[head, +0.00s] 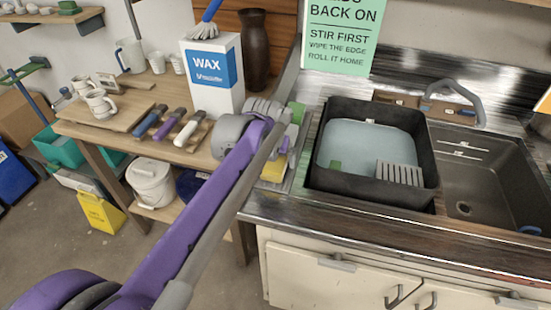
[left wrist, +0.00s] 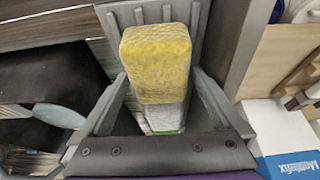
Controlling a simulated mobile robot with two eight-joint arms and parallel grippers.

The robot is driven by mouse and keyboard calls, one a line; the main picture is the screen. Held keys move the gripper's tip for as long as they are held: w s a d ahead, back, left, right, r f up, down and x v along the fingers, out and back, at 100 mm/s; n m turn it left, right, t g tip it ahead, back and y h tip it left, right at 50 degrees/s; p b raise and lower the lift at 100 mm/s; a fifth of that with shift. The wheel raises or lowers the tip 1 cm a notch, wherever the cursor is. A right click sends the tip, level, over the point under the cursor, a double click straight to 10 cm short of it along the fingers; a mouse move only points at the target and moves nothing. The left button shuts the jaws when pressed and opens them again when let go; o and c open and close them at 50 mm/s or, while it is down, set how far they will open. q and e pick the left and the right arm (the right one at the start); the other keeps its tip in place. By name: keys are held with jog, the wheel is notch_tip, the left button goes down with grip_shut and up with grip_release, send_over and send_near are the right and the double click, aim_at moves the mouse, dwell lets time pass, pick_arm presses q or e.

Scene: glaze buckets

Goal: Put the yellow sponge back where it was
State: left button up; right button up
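The yellow sponge (head: 273,171) is at the left edge of the sink counter in the head view. In the left wrist view the yellow sponge (left wrist: 156,58) sits between the fingertips of my left gripper (left wrist: 158,74), with a finger close against each side. The sponge looks nearer to the camera than the grey piece with a green edge (left wrist: 165,118) below it. Whether the sponge's underside touches the tray is hidden. My left gripper (head: 282,148) reaches down here from the left in the head view. My right gripper is not in view.
A black basin (head: 322,182) stands over the sink just right of the sponge. A WAX box (head: 213,80) and brushes stand on the wooden table to the left. A steel sink (head: 485,175) lies at right. A green block (head: 297,112) is behind the gripper.

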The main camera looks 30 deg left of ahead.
pick_arm(q)
jog(key=p+v, duration=0.1)
jog(key=v, duration=1.1)
jog(key=shift+r, duration=0.15)
jog(key=shift+p, duration=0.3)
jog(key=s+d+f+m+p, duration=0.1)
jog(key=s+d+f+p, duration=0.2)
jog(key=s+f, duration=0.3)
jog(key=s+d+f+m+t+h+p, duration=0.1)
jog(key=s+d+f+p, duration=0.2)
jog(key=s+d+f, duration=0.3)
jog(key=s+f, duration=0.1)
jog(key=s, duration=0.3)
jog(key=shift+m, duration=0.3)
jog(key=shift+s+f, duration=0.1)
jog(key=shift+s, duration=0.05)
